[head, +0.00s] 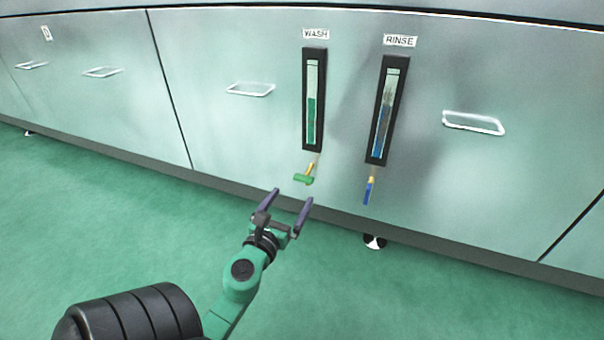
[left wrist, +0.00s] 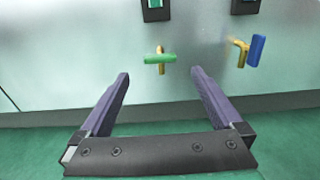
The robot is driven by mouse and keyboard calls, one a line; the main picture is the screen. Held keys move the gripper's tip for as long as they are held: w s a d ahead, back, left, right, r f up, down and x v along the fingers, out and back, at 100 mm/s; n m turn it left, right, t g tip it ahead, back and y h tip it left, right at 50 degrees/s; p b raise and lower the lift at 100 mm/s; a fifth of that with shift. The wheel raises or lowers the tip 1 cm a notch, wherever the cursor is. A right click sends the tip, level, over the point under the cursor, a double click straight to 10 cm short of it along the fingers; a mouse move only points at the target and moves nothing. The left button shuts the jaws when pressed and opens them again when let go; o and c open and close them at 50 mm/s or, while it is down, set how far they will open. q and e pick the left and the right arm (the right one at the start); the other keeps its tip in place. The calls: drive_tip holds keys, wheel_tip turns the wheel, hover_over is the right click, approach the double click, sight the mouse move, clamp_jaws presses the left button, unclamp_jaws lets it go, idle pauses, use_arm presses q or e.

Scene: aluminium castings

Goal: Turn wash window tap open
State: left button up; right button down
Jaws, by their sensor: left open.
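The wash window (head: 312,100) is a black-framed level gauge with green liquid, under a WASH label. Below it sits the wash tap (head: 304,179), a green handle on a brass stem. In the head view the handle lies crosswise, and in the left wrist view the green handle (left wrist: 159,59) also lies about level. My left gripper (head: 290,196) is open and empty, just below and in front of the wash tap. In the left wrist view the tap shows ahead, between and beyond the two fingertips (left wrist: 160,75), apart from them. My right gripper is not in view.
The rinse window (head: 385,110) with blue liquid is to the right. Its blue-handled tap (head: 368,190) hangs downward in the head view. Metal panel handles (head: 250,90) (head: 473,123) flank the windows. Green floor (head: 400,300) in front is clear.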

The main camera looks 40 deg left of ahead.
sight(302, 181)
use_arm(q)
drive_tip(key=p+x, duration=0.1)
drive_tip(key=x, duration=0.6)
drive_tip(key=shift+w+a, duration=0.1)
drive_tip(key=shift+w, duration=0.3)
drive_tip(key=shift+f, duration=0.1)
drive_tip(key=c, duration=1.4)
